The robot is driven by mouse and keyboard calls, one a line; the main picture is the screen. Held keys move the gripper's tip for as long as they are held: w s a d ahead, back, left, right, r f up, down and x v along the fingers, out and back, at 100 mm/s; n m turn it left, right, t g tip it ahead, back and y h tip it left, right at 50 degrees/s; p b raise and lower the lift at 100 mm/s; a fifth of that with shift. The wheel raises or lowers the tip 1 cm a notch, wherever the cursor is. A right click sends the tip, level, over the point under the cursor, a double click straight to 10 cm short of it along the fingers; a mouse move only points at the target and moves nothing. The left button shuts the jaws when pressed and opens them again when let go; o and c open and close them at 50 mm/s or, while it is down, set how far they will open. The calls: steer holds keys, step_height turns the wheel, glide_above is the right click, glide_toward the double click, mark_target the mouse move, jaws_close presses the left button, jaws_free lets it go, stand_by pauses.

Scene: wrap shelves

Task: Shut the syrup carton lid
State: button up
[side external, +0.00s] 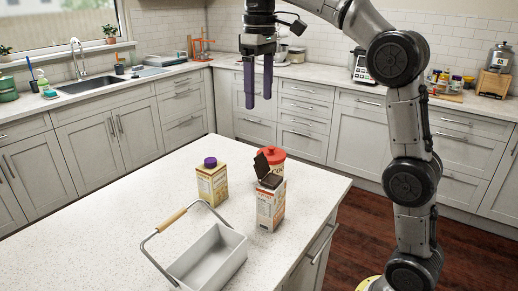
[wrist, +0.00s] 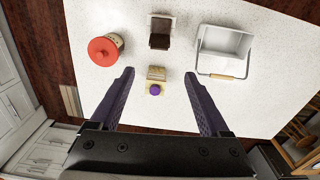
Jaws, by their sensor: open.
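The carton with a dark brown flip lid, which I take for the syrup carton (side external: 270,208), stands upright on the island counter (side external: 120,225). Its lid (side external: 264,166) is open and tilted up. In the wrist view the carton (wrist: 161,21) is at the top centre, with the dark lid (wrist: 159,41) on its near side. My gripper (side external: 258,101) is open and empty, pointing down well above the counter. In the wrist view its fingers (wrist: 159,74) are spread, with the purple-capped carton seen between their tips and the brown-lidded carton beyond.
A yellowish carton with a purple cap (side external: 212,186) stands left of the brown-lidded one. A red-lidded canister (side external: 271,155) stands close behind it. A grey basket (side external: 209,258) with a raised wooden-grip handle is at the front. The counter's left part is clear.

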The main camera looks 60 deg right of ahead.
mark_target(259, 156)
step_height(259, 156, down, 14)
steer(key=shift+w+d+f, duration=0.1)
stand_by(0.5)
jaws_close()
stand_by(0.4)
